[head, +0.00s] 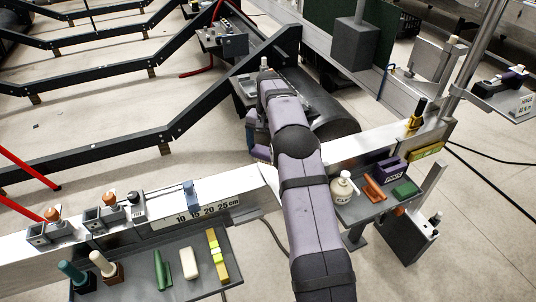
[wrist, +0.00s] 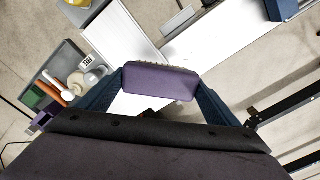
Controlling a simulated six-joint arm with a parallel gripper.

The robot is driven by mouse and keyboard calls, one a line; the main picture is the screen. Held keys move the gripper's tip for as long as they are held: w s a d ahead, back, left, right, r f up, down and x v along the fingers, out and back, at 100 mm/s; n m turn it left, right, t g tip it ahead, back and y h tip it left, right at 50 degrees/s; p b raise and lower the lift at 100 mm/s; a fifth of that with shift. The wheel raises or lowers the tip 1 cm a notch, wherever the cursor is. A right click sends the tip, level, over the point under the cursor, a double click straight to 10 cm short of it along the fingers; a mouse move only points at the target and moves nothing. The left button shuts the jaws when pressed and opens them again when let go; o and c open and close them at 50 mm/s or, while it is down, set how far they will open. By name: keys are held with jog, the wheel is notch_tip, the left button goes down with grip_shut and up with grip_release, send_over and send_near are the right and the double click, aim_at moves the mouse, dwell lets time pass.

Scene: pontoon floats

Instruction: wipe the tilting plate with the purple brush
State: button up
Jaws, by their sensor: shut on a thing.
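My gripper (wrist: 161,90) has its two dark blue fingers closed on the sides of the purple brush (wrist: 160,80). The brush's pale bristles show along its far edge in the wrist view. A pale plate (wrist: 125,42) with a ribbed surface, which looks like the tilting plate, lies just beyond the brush. I cannot tell whether the bristles touch it. In the head view my arm hides most of this plate, and only a white slanted part (head: 268,179) shows beside the arm. The brush is not clearly seen there.
A right-hand grey tray (head: 372,205) holds a cream jar (head: 342,188), an orange item (head: 374,189), a purple box (head: 391,168) and a green block (head: 406,189). A left tray (head: 205,290) holds several blocks and pegs. A white beam (head: 60,254) carries clamps and a scale.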

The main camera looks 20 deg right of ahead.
jog(key=shift+r, duration=0.2)
jog(key=shift+r, duration=1.35)
jog(key=shift+a+f, duration=0.1)
jog(key=shift+f, duration=0.05)
